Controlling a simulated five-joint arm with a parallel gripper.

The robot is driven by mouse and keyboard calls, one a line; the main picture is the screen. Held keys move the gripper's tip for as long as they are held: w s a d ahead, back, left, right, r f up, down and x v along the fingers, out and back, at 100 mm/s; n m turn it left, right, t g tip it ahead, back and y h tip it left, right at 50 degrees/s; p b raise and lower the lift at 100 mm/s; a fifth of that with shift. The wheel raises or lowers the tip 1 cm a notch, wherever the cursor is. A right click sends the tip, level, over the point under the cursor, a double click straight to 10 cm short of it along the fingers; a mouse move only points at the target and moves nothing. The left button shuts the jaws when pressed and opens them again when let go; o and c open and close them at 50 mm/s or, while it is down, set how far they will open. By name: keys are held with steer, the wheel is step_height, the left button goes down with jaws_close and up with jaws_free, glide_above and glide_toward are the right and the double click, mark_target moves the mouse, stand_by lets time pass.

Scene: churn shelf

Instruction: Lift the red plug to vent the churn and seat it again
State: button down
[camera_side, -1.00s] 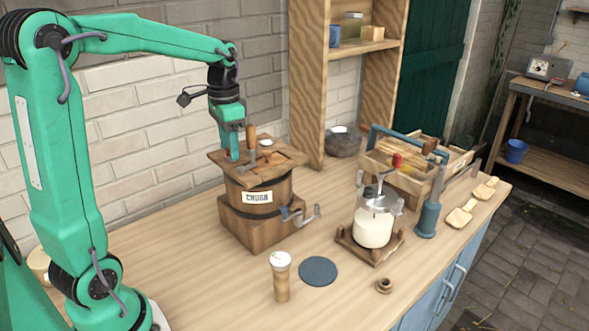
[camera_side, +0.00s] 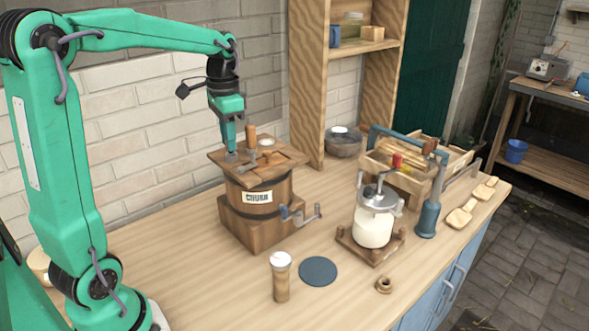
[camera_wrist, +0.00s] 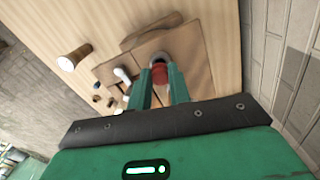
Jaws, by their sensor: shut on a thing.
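The wooden churn (camera_side: 258,200) with its label stands on the bench below my gripper. Its square wooden lid (camera_side: 290,157) carries an upright wooden handle (camera_side: 251,133) and a pale round knob (camera_side: 267,143). My gripper (camera_side: 229,147) points down at the left part of the lid. In the wrist view my gripper (camera_wrist: 161,82) is shut on the red plug (camera_wrist: 160,73), with a grey collar (camera_wrist: 163,58) just beyond it. In the side view the fingers hide the plug, and the collar (camera_side: 231,157) shows below them. I cannot tell how far the plug is clear of the collar.
A crank (camera_side: 303,213) sticks out at the churn's right. A glass jar of white liquid (camera_side: 373,228) stands further right, near a blue pump (camera_side: 428,218). A wooden cylinder (camera_side: 281,278) and dark round mat (camera_side: 318,271) are in front. A tall shelf (camera_side: 309,80) stands behind.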

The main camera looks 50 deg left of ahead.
step_height(320, 180, up, 3)
steer(key=shift+f, duration=0.2)
steer(key=s+d+r, duration=0.2)
steer(key=d+r, duration=0.4)
steer(key=d, duration=0.5)
steer(key=shift+d+r, duration=0.25)
steer(key=shift+r, duration=0.1)
stand_by(0.8)
steer(key=a+f, duration=0.1)
steer(key=a, duration=0.3)
steer(key=w+a+f, duration=0.1)
steer(key=a, duration=0.2)
steer(key=w+a+f, duration=0.1)
steer(key=a+f, duration=0.1)
steer(key=a, duration=0.2)
steer(key=shift+a, duration=0.3)
steer(key=shift+f, duration=2.25)
steer(key=shift+f, duration=1.1)
stand_by(0.6)
